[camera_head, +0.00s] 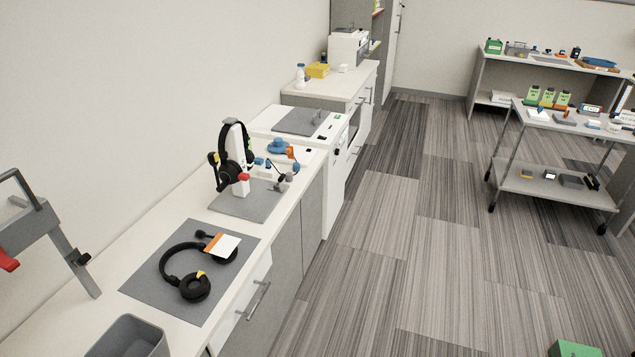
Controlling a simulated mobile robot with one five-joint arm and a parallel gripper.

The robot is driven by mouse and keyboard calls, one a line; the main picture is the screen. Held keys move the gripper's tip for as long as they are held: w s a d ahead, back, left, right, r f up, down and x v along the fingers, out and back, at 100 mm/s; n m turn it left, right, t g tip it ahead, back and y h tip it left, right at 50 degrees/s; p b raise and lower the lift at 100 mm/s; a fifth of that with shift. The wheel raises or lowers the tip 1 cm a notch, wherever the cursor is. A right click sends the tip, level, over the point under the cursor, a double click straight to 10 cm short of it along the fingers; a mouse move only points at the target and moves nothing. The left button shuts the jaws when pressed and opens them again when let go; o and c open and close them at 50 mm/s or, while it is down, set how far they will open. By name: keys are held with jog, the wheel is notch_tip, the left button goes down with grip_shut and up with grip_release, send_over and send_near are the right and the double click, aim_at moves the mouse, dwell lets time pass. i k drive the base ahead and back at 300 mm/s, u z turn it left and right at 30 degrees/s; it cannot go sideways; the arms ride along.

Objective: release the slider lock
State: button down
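A black headset (171,269) lies on a grey mat (157,288) on the near counter, with a small yellow mark on its near earcup (195,287). An orange and white card-like piece (222,245) lies at its far earcup. A second black headset (221,168) hangs on a white stand (238,180) with a red part (244,177), on another grey mat (250,205). I cannot make out which part is the slider lock. My gripper is not in view.
A grey open bin (131,338) stands at the counter's near end. A grey frame (62,240) with a black knob is at the left edge. Small blue and orange items sit beyond the stand.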

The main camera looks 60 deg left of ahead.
aim_at(282, 177)
jog(key=u, duration=0.15)
jog(key=i, duration=1.65)
jog(key=u, duration=3.7)
jog(key=i, duration=2)
